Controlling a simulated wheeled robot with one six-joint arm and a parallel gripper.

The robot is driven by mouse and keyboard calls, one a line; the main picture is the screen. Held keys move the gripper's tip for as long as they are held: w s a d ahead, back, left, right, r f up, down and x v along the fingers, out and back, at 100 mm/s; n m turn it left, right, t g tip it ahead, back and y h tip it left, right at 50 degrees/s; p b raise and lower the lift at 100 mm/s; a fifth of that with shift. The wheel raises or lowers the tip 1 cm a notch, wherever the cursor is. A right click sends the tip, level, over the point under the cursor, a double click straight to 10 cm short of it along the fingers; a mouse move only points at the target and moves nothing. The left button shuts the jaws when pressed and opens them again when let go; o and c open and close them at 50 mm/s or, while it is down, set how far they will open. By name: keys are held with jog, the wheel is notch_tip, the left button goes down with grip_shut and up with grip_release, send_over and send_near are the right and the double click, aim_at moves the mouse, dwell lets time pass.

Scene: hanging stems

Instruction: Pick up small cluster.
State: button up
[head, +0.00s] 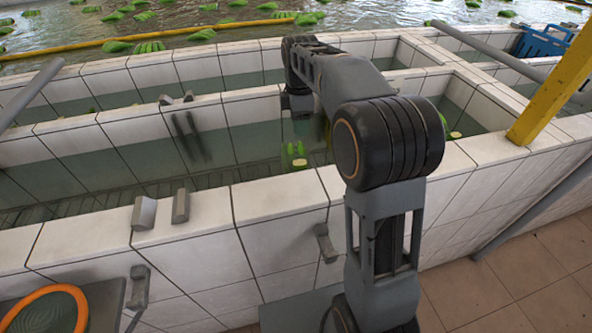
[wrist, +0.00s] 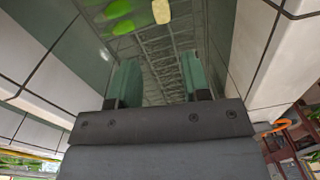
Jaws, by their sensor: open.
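A small green banana cluster (head: 296,149) floats in the water of the tiled tank, just below my gripper in the head view. Another bit of green fruit with a pale cut end (head: 455,134) shows farther right, partly hidden by my arm. In the wrist view, green fruit (wrist: 118,10) and a pale cut crown (wrist: 161,11) lie at the top edge, beyond my fingertips and cut off by the frame. My gripper (wrist: 158,72) is open, with nothing between its two fingers. It hangs over the water, apart from the fruit.
White tiled walls (head: 275,197) edge the tank on all sides. A yellow post (head: 553,82) and a grey rail stand at the right. A blue crate (head: 541,42) sits at the far right. Many green clusters float in the pool behind. An orange-rimmed round item lies lower left.

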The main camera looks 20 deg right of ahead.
jog(key=b, duration=0.1)
send_over(300, 162)
jog(key=f, duration=0.8)
jog(key=shift+w+a+f, duration=0.1)
jog(key=shift+w+f, duration=0.1)
jog(key=shift+w, duration=0.1)
jog(key=shift+s+f+b, duration=0.15)
jog(key=shift+f+b, duration=0.25)
jog(key=shift+f, duration=0.95)
jog(key=shift+s+f+b, duration=0.15)
jog(key=shift+f+b, duration=0.2)
jog(key=shift+f, duration=0.95)
grip_shut()
